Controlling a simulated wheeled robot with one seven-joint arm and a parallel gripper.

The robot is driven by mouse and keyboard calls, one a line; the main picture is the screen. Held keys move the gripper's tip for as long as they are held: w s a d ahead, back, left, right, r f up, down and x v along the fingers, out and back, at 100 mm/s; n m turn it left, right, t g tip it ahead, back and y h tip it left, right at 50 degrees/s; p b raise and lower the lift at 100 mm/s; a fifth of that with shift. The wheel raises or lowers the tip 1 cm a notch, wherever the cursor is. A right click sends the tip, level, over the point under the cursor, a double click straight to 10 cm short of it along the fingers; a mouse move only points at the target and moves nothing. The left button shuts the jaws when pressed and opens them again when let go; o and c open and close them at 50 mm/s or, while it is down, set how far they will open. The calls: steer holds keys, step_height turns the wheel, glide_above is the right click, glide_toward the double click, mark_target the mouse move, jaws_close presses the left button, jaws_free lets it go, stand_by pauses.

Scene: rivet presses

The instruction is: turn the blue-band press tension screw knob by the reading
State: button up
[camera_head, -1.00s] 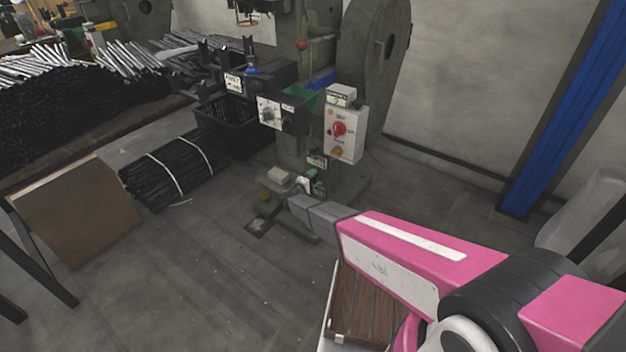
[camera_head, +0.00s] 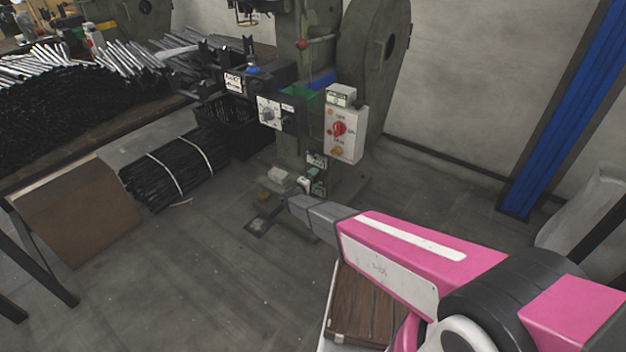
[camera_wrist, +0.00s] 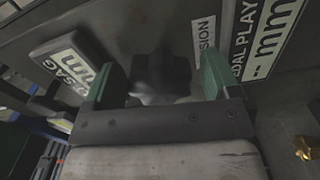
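The tension screw knob (camera_wrist: 160,75) is a dark, lobed shape in the middle of the wrist view, beside a partly covered label (camera_wrist: 205,40) ending in "SION". My gripper (camera_wrist: 158,82) has its two green fingers apart, one on each side of the knob. Small gaps seem to show between fingers and knob; contact is not clear. A tilted plate (camera_wrist: 74,64) reading "SAG mm" lies to the left; I see no number on it. In the head view, the press (camera_head: 290,150) shows a blue band (camera_head: 322,79), and my arm reaches its low front, where the knob is hidden.
A "PEDAL PLAY mm" plate (camera_wrist: 265,35) lies right of the knob, and a brass part (camera_wrist: 303,147) lower right. A white switch box (camera_head: 343,133) with a red knob sits above my arm's end. Bundled black rods (camera_head: 175,168) lie left; open floor is in front.

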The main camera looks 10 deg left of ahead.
steer(key=v, duration=1)
steer(key=shift+s+a, duration=0.15)
steer(key=shift+s, duration=0.25)
steer(key=d+r+m+g+h, duration=0.1)
steer(key=d+r+m+g, duration=0.2)
steer(key=d, duration=0.8)
steer(key=s+d+r+m+g+h, duration=0.1)
steer(key=d+r+m+g, duration=0.3)
steer(key=d, duration=0.6)
steer(key=d+r+g, duration=0.1)
steer(key=d+g, duration=0.4)
steer(key=d, duration=0.6)
steer(key=s+d+r+m+g+y, duration=0.4)
steer(key=s+d+r+y, duration=0.5)
steer(key=d, duration=0.7)
steer(key=s+r+m, duration=0.1)
steer(key=s+r, duration=0.1)
steer(key=s, duration=0.2)
steer(key=shift+s+d+g, duration=0.2)
steer(key=shift+s+g, duration=0.1)
steer(key=shift+s, duration=0.1)
